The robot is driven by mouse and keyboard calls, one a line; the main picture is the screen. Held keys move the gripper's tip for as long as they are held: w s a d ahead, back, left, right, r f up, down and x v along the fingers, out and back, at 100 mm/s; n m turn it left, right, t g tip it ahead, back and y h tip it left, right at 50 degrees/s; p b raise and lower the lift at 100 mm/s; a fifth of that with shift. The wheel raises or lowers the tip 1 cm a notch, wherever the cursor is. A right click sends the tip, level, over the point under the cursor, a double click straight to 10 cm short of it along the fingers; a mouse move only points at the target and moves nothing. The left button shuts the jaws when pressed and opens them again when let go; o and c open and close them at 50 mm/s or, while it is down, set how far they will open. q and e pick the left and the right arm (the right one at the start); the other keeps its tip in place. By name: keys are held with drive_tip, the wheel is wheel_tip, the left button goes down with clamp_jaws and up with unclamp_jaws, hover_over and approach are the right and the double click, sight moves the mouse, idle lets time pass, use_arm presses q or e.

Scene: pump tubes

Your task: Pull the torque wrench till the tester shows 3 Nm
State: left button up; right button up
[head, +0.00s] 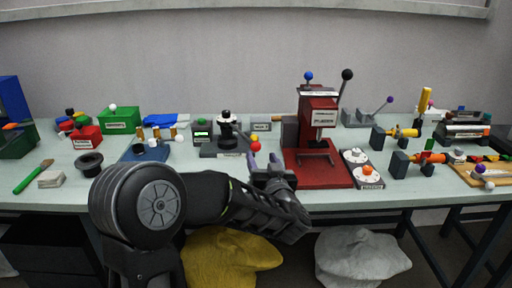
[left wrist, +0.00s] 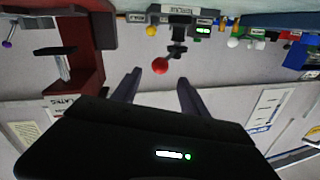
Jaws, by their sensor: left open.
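The torque tester (head: 227,125) is a dark post on a grey base at the middle of the bench. A small box with a lit green display (head: 202,133) stands at its left; the reading is too small to make out. A lever with a red ball end (head: 255,147), seemingly the torque wrench, juts from the tester toward me. My left gripper (head: 264,161) is open and empty, just in front of the red ball. In the left wrist view the red ball (left wrist: 160,67) shows between and beyond the open fingers, apart from both. My right gripper is not in view.
A red press (head: 317,125) on a red base stands close to the right of my left gripper. A blue tray (head: 137,152) with small fittings is on the left. A white dial unit (head: 364,172) is right of the press. The front bench edge lies below my arm.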

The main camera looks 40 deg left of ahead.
sight(257, 149)
use_arm(q)
drive_tip(key=shift+x, duration=3.95)
clamp_jaws()
